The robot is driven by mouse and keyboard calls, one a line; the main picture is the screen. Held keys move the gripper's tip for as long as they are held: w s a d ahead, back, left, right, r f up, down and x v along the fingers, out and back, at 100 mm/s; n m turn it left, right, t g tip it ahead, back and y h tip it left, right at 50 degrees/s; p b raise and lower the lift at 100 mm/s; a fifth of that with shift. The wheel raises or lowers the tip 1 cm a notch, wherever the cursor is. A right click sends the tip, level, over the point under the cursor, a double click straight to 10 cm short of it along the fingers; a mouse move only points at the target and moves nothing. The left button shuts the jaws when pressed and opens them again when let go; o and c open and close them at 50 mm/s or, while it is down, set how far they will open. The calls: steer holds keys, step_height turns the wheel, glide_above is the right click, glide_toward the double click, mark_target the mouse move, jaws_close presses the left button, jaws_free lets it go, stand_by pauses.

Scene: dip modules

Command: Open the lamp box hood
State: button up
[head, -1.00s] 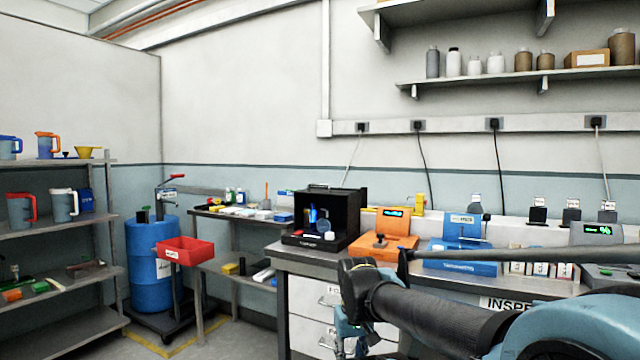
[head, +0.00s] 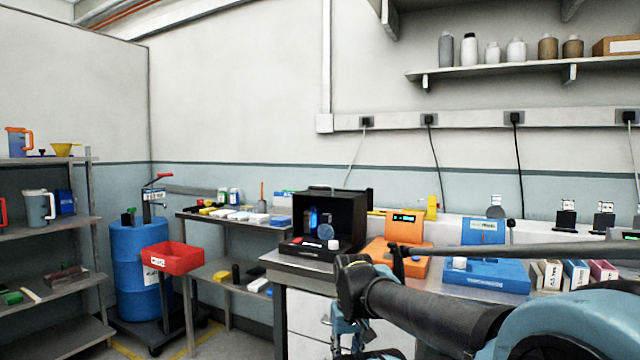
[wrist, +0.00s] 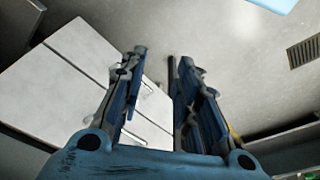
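The black box that looks like the lamp box (head: 350,205) stands on the near end of the workbench in the head view. Its dark interior faces me and shows a blue-lit item, a round disc and a small white piece. I cannot tell which part is the hood or how it is set. My gripper (head: 352,322) is below and in front of the bench edge, apart from the box and partly hidden by my arm. In the wrist view my gripper (wrist: 158,65) has its two fingers apart with nothing between them. The box does not show there.
An orange device (head: 407,232) and a blue device (head: 485,268) stand to the right of the box. A red bin (head: 173,259) and a blue drum (head: 138,275) are to the left. White drawers (wrist: 70,85) and bare floor (wrist: 225,50) show in the wrist view.

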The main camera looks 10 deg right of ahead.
steer(key=shift+r, duration=0.1)
steer(key=w+r+n, duration=0.4)
steer(key=w+r, duration=0.9)
steer(key=r, duration=0.6)
steer(key=w+a+r+n+h, duration=0.1)
steer(key=w+r+n, duration=0.2)
steer(key=w+r, duration=1.3)
steer(key=w+r+n, duration=0.4)
steer(key=w+r, duration=0.6)
steer(key=r, duration=1.2)
steer(key=x, duration=1.7)
steer(key=shift+f, duration=0.35)
steer(key=shift+c, duration=0.6)
jaws_close()
